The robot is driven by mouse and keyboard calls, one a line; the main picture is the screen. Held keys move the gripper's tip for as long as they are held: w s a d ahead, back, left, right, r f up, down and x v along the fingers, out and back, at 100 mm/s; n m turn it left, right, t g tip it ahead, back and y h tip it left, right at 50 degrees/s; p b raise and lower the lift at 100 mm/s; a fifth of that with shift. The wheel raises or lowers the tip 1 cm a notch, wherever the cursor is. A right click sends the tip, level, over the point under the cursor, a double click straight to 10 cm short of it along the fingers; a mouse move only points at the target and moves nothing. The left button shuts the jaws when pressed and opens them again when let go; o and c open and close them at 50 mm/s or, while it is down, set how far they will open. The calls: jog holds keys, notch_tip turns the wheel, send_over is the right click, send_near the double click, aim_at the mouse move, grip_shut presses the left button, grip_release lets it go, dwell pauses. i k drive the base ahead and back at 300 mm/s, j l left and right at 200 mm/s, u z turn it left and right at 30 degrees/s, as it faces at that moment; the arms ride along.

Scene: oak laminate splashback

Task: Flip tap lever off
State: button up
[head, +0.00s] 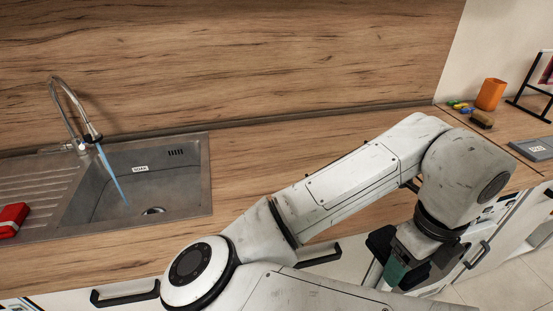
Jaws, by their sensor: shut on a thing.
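The chrome tap (66,100) stands at the back of the steel sink (204,180) on the left, its curved spout over the basin. A blue stream of water (113,176) runs from the spout into the basin. A small lever part (82,147) shows low on the tap; its exact position is too small to tell. My gripper (398,272) is at the lower right, far from the tap, pointing down in front of the counter. It is shut on a dark green thing (394,270), partly hidden by the jaws and arm.
A red packet (12,219) lies on the drainer at far left. An orange cup (490,94), a brown sponge-like block (482,119), a grey device (534,149) and a black rack (530,90) stand at right. The middle worktop (262,165) is clear.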

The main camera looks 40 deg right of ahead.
aim_at(62, 145)
jog(key=i, duration=1.2)
